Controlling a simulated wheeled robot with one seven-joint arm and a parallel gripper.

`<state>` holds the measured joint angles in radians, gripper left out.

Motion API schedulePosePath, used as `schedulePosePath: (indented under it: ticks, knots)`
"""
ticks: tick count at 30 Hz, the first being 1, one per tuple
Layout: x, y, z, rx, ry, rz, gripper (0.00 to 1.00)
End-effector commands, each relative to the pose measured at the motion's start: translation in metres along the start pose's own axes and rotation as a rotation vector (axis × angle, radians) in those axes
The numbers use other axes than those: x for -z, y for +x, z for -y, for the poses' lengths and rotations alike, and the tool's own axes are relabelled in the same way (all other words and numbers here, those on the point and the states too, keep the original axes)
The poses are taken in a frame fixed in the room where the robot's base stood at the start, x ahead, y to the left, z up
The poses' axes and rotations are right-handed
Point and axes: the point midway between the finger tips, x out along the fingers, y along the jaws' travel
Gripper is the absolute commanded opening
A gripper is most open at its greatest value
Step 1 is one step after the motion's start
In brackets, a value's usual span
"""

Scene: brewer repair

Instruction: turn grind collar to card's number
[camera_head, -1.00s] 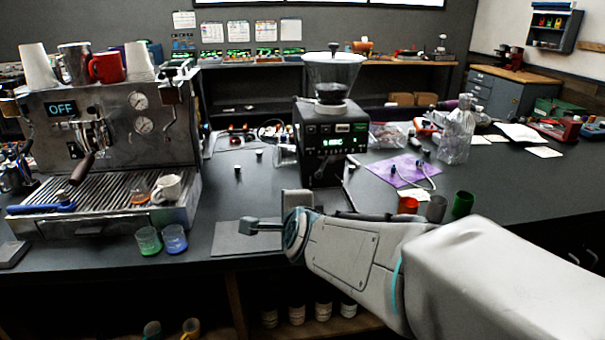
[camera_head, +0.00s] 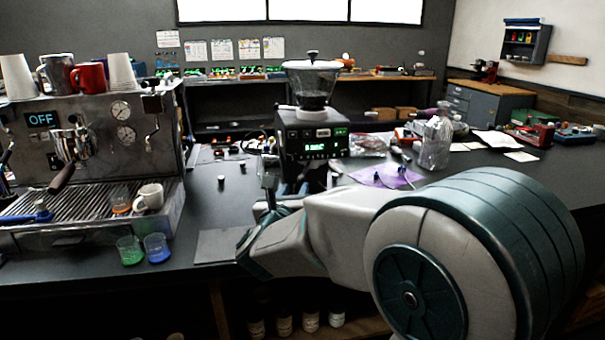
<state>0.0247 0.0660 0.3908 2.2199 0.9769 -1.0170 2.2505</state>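The grinder (camera_head: 312,150) stands on the counter at the centre, with a clear hopper (camera_head: 312,85) on top. A pale ring, apparently the grind collar (camera_head: 311,113), sits under the hopper; its markings are too small to read. The grinder's front display shows small green characters. Paper cards (camera_head: 222,49) hang on the back wall; I cannot read any number or tell which is the task's card. My gripper (camera_head: 269,165) points upward just left of the grinder's body, below the collar. It looks apart from the collar. Its fingers are too small to judge.
An espresso machine (camera_head: 95,150) reading OFF stands at the left, with cups on top. Green (camera_head: 130,250) and blue (camera_head: 157,248) cups stand at the counter's front. My arm covers the counter right of centre. A purple cloth (camera_head: 385,175) and a bag (camera_head: 436,145) lie beyond it.

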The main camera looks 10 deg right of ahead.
Motion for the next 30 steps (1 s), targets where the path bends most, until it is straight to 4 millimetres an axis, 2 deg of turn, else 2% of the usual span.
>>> schedulePosePath:
  ticks: [1, 6, 12, 18, 27, 30]
  knots:
    - [-0.001, 0.013, 0.002, 0.004, -0.001, -0.003, 0.32]
    - [-0.001, 0.047, 0.002, 0.002, 0.0, -0.004, 0.32]
    - [-0.001, 0.077, 0.002, 0.003, -0.001, -0.001, 0.32]
    - [0.0, 0.091, 0.002, 0.001, -0.001, -0.001, 0.32]
    - [0.0, 0.092, 0.002, 0.001, -0.002, 0.0, 0.32]
    - [0.0, 0.092, 0.002, 0.001, -0.002, 0.0, 0.04]
